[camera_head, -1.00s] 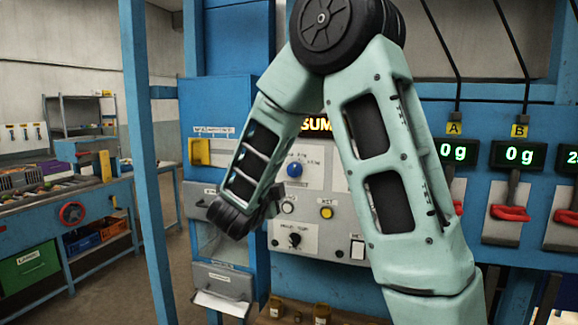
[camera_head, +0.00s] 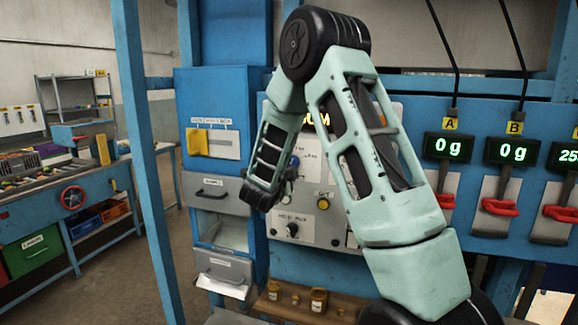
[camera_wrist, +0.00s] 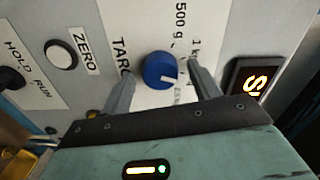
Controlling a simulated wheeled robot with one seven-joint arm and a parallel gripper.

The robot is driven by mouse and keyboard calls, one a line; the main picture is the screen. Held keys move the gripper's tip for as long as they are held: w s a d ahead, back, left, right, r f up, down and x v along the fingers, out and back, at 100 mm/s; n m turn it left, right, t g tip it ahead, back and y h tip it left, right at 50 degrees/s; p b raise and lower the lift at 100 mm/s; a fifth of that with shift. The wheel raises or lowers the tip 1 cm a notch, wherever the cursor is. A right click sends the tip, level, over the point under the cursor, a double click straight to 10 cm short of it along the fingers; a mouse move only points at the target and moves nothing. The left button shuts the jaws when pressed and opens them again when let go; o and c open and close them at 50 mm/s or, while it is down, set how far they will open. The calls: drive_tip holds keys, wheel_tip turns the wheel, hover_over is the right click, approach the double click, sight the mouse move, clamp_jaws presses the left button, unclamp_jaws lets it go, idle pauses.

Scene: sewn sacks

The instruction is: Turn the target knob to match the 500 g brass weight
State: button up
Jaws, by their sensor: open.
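The blue target knob (camera_wrist: 160,70) sits on the pale control panel in the wrist view, by the partly hidden lettering "TARG". A small white mark shows on its lower right side; "500 g" and "1 k" labels stand above and right. My gripper (camera_wrist: 162,76) is open, one finger on each side of the knob; I cannot tell whether either finger touches it. In the head view the knob (camera_head: 295,161) shows partly beside my arm. Several brass weights (camera_head: 318,299) stand on a wooden shelf (camera_head: 345,304) below; I cannot read which is 500 g.
The ZERO button (camera_wrist: 61,54) and HOLD/RUN switch (camera_wrist: 12,80) are left of the knob in the wrist view. A lit display (camera_wrist: 255,82) is at right. Scales A (camera_head: 447,146) and B (camera_head: 513,151) both read 0 g, with red handles below.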

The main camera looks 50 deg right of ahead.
drive_tip(key=c, duration=1)
drive_tip(key=shift+f+n+b, duration=0.1)
drive_tip(key=shift+n+b, duration=0.2)
drive_tip(key=shift+b, duration=0.1)
drive_tip(key=shift+n+b, duration=1.15)
drive_tip(key=shift+n, duration=6.65)
drive_tip(key=o, duration=1)
